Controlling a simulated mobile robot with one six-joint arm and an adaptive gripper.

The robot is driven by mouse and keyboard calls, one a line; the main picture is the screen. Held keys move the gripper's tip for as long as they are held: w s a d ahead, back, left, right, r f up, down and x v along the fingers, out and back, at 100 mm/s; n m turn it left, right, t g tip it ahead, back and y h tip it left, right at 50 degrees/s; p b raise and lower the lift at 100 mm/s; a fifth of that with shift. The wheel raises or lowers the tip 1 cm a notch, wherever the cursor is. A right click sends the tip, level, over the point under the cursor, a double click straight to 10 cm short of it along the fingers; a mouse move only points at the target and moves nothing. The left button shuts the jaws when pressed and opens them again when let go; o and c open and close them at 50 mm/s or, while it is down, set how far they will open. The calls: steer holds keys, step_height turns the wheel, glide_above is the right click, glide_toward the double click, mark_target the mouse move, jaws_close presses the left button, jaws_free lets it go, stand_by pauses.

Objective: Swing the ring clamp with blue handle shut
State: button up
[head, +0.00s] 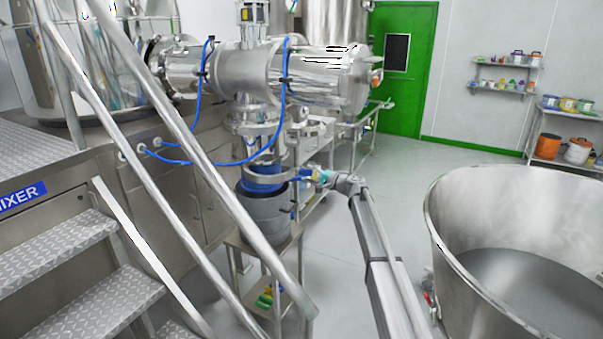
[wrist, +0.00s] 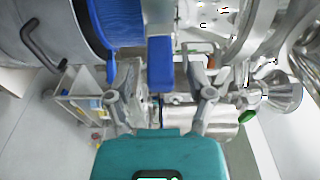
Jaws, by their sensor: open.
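The ring clamp (head: 263,184) is a silver band around the neck at the top of a grey drum (head: 265,212), under the steel outlet of the mixer. Its blue handle (wrist: 160,64) stands upright in the middle of the wrist view, just beyond my fingertips. My gripper (wrist: 160,95) is open, with one finger on each side of the handle's line and a visible gap to both. In the head view my gripper (head: 318,177) is at the right side of the clamp, and it hides part of the handle there. I cannot tell how far the clamp stands open.
A blue liner (wrist: 112,25) lies close on the left in the wrist view, beside the drum's black grip (wrist: 42,46). A steel stand (head: 272,247) carries the drum. Stair rails (head: 185,140) rise at left, and a large steel bowl (head: 440,235) stands at right.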

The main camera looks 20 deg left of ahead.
mark_target(302, 171)
steer(key=shift+w+a, duration=0.2)
steer(key=shift+a, duration=0.8)
steer(key=shift+w+a, duration=0.15)
steer(key=shift+a, duration=0.85)
jaws_close()
